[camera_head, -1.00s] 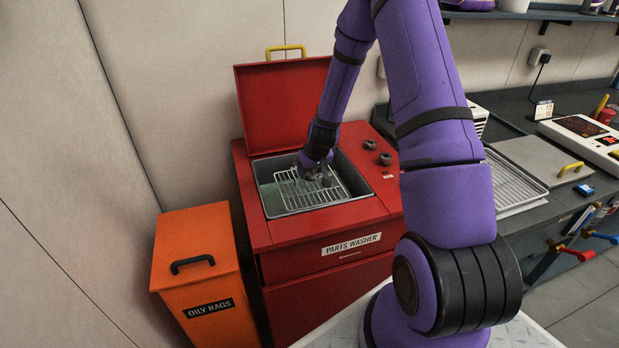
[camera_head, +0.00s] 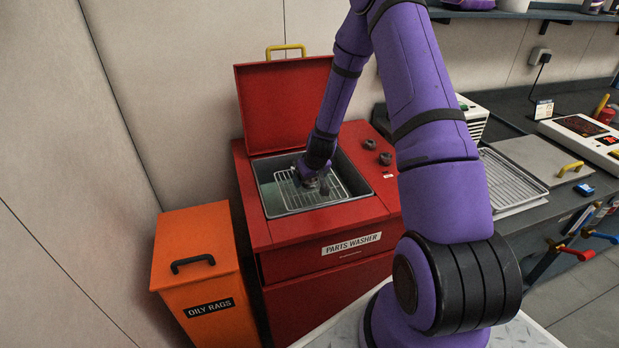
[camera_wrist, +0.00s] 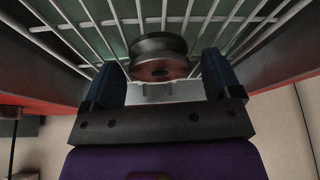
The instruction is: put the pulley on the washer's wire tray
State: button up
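The red parts washer (camera_head: 320,262) stands with its lid open. Its wire tray (camera_head: 290,195) lies in the basin. In the wrist view the dark grooved pulley (camera_wrist: 158,50) is at the wire tray (camera_wrist: 85,28), between and slightly beyond my fingertips. My gripper (camera_wrist: 162,72) has its two blue fingers spread wider than the pulley, with a clear gap on the right side and a narrow one on the left. In the head view my gripper (camera_head: 318,184) is down in the basin over the tray, and the pulley is hard to make out there.
The washer's raised lid (camera_head: 285,105) stands behind the basin. An orange oily rags bin (camera_head: 195,250) is at the left. A bench with a wire rack (camera_head: 512,185) and a grey plate with a yellow handle (camera_head: 571,168) is at the right.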

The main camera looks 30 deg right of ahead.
jog(key=shift+r, duration=0.1)
jog(key=s+a+r, duration=0.3)
jog(key=s+r, duration=0.2)
jog(key=r, duration=0.6)
jog(key=s+a+r+n, duration=0.1)
jog(key=s+a+r, duration=0.3)
jog(key=r, duration=0.6)
jog(key=s+a+r, duration=0.3)
jog(key=s+r, duration=0.2)
jog(key=r, duration=0.6)
jog(key=s+a+r, duration=0.2)
jog(key=s+r, duration=0.3)
jog(key=s, duration=0.5)
jog(key=s+a+r, duration=0.3)
jog(key=s+r, duration=0.2)
jog(key=s, duration=0.5)
jog(key=shift+s+a+r+t, duration=0.15)
jog(key=shift+s+r+t, duration=0.1)
jog(key=shift+r+t, duration=0.1)
